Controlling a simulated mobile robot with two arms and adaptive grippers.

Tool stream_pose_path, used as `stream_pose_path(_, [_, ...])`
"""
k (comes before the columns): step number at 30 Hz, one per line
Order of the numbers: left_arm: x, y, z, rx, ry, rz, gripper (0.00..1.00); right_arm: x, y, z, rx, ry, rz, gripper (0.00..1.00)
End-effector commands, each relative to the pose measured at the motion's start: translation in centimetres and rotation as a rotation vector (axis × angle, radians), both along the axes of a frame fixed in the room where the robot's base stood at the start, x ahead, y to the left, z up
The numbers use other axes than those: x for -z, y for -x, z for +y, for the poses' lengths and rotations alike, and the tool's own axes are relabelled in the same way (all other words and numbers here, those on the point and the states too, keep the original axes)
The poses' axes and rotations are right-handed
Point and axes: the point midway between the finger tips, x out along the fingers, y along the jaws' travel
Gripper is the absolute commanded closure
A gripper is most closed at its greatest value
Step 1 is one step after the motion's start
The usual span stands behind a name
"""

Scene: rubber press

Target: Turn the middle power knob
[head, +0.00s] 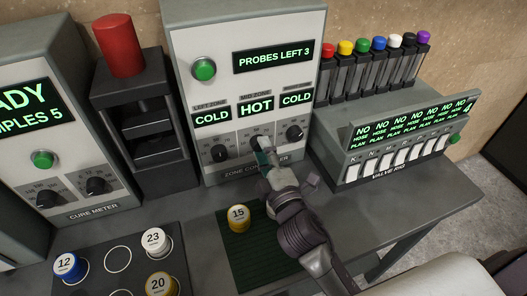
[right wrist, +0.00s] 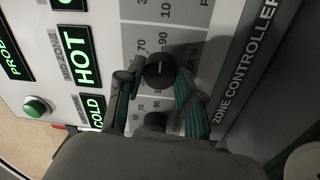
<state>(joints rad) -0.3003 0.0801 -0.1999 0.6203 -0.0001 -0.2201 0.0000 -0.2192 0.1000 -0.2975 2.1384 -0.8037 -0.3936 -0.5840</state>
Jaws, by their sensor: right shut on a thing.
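The zone controller (head: 245,75) is a pale upright panel with three dark knobs in a row. The middle knob (head: 257,142) is below the mid zone display (head: 256,106), which reads HOT. My right gripper (head: 262,156) reaches it from the front. In the right wrist view the middle knob (right wrist: 160,70) sits between the two fingers of my right gripper (right wrist: 160,82), which are shut on it. The left knob (head: 219,153) and right knob (head: 294,132) stand on either side, under displays that read COLD. My left gripper is not in view.
A yellow-topped container (head: 238,217) marked 15 stands on a dark green mat (head: 265,259) below my right arm. The valve rig (head: 395,150) stands at the right, and the cure meter (head: 50,140) at the left. Several containers stand on a dark tray (head: 185,237) at the front left.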

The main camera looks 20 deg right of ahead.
Motion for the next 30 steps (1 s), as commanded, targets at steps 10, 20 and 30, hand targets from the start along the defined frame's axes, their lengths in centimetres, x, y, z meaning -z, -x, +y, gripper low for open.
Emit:
stream_pose_path(10, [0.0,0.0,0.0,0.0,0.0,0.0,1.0,0.1,0.0,0.0,0.0,-0.007,0.002,0.98])
stream_pose_path(20, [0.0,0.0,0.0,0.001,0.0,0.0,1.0,0.1,0.0,0.0,-0.001,-0.005,0.002,0.38])
stream_pose_path(30, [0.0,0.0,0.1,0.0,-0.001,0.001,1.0,0.3,2.0,-0.1,0.001,-0.006,0.006,0.38])
